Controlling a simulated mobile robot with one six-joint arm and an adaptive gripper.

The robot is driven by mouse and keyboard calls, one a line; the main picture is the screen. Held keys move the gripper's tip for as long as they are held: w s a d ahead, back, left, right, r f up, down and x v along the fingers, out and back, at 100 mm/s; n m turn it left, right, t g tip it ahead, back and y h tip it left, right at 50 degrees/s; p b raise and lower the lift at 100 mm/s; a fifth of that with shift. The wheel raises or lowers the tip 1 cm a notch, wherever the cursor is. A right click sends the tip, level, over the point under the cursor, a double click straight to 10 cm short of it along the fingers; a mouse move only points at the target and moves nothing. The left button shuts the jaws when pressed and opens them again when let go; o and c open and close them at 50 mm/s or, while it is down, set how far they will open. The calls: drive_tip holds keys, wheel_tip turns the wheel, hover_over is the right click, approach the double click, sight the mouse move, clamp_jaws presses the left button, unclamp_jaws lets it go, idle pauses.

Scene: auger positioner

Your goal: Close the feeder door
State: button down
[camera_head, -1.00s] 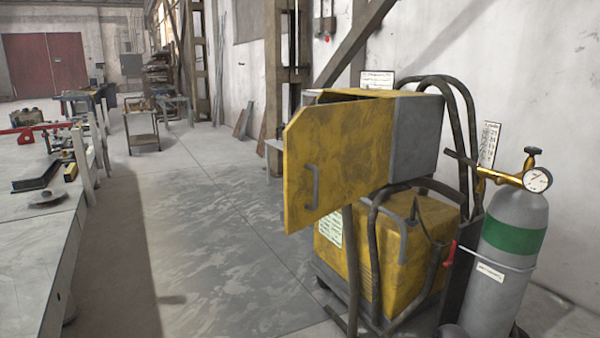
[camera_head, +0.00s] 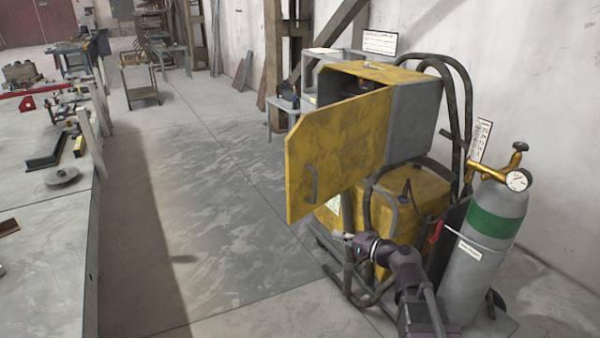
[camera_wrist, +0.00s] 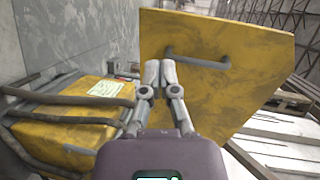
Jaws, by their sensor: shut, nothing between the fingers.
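The yellow feeder door (camera_head: 335,145) stands wide open, swung out to the left from the feeder box (camera_head: 412,120) on top of the yellow machine. A grey bar handle (camera_head: 311,184) sits on the door's outer face, near its free edge. In the wrist view the door (camera_wrist: 222,90) fills the upper right, with its handle (camera_wrist: 196,58) near the top. My gripper (camera_wrist: 160,66) is shut and empty. Its fingertips appear in front of the door, left of the handle; I cannot tell whether they touch.
A grey gas cylinder (camera_head: 490,235) with a green band and gauge stands right of the machine. Dark hoses and frame bars (camera_head: 455,110) surround the machine. A long workbench (camera_head: 50,200) runs along the left. The floor between is clear.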

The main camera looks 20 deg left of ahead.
sight(291, 185)
wheel_tip(291, 185, up, 8)
drive_tip(key=w+a+m+t+y+p, duration=0.1)
drive_tip(key=a+m+p, duration=0.1)
drive_tip(key=p, duration=0.1)
drive_tip(key=shift+f+y, duration=0.25)
drive_tip(key=shift+y, duration=0.05)
drive_tip(key=shift+w+a, duration=0.1)
drive_tip(key=x, duration=1.3)
drive_tip(key=shift+w+a, duration=0.25)
drive_tip(key=shift+w, duration=0.15)
